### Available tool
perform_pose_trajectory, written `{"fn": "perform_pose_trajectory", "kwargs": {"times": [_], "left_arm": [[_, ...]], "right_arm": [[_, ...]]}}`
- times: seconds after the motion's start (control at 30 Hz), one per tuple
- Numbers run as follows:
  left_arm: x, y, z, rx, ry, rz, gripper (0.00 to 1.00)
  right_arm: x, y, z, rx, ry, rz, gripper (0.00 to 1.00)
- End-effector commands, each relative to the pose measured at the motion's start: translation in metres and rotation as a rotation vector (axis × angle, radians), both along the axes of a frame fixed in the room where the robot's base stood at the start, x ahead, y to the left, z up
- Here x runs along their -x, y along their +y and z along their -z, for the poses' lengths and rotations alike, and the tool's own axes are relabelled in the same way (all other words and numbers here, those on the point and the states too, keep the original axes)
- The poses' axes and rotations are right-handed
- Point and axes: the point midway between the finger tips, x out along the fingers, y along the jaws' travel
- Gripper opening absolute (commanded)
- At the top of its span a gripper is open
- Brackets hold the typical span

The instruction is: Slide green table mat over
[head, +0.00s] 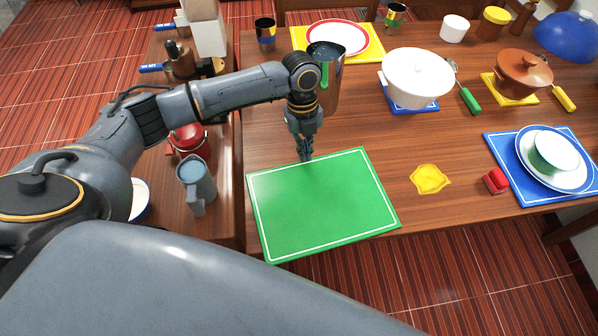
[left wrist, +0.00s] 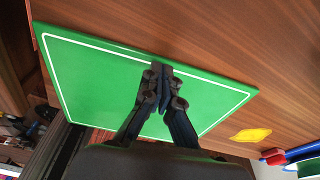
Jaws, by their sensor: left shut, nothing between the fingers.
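The green table mat (head: 322,208) has a thin white border line and lies flat at the front left of the wooden table, its front edge along the table's front edge. My left gripper (head: 306,157) points down at the mat's back edge, shut and empty. In the left wrist view the mat (left wrist: 95,85) fills the middle, and the shut fingertips (left wrist: 161,75) are over its edge area. I cannot tell whether they touch the mat. My right gripper is not in view.
A metal pitcher (head: 328,88) stands just behind my left gripper. A yellow cloth (head: 430,179), a red object (head: 496,181) and a blue mat (head: 496,148) with dishes lie to the right. A white pot (head: 414,78) stands farther back. Bare table lies between mat and pot.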

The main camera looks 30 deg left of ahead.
Motion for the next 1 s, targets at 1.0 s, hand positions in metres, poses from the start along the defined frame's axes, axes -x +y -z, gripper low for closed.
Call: {"fn": "perform_pose_trajectory", "kwargs": {"times": [1.0], "left_arm": [[0.086,-0.085,0.015,-0.002,0.0,0.01,0.0]], "right_arm": [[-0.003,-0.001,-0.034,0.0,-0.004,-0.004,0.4]]}}
